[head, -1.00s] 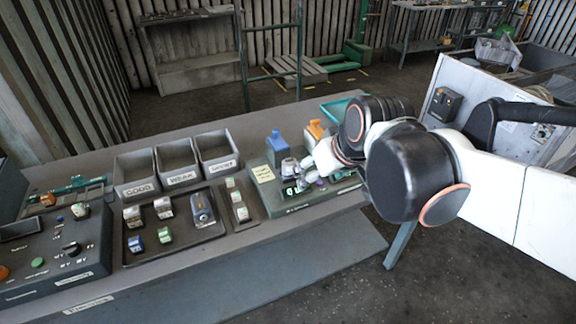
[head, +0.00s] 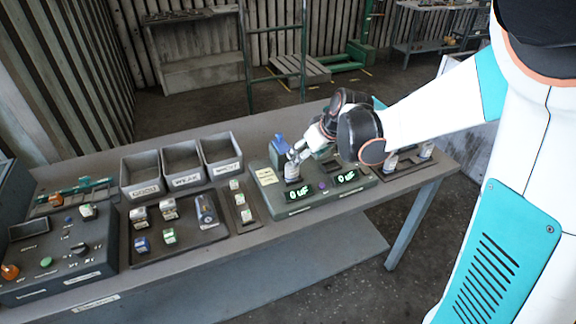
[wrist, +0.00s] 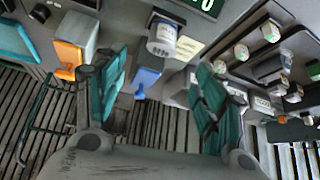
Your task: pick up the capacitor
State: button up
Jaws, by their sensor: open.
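The capacitor (head: 292,172) is a short silver-grey cylinder with a light label. It stands on the left part of the green-grey tester, behind a display. In the wrist view the capacitor (wrist: 162,40) lies ahead of the fingertips, roughly midway between their lines. My gripper (head: 297,153) is just above and behind it in the head view. My gripper (wrist: 162,76) shows two teal-padded fingers spread apart with nothing held between them. Whether a finger touches the capacitor cannot be told.
The tester (head: 318,207) has two displays reading 0 uF. Labelled bins (head: 181,180) and a tray (head: 190,245) of small parts lie left, a smaller tray (head: 405,172) right.

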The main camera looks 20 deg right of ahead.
aim_at(292, 167)
jog(key=b+x, duration=0.3)
jog(key=x, duration=0.9)
jog(key=shift+w+a+f+b, duration=0.1)
jog(key=shift+a+f+b, duration=0.15)
jog(key=shift+f+b, duration=0.1)
jog(key=shift+r, duration=0.1)
jog(key=shift+c, duration=0.6)
jog(key=c, duration=0.9)
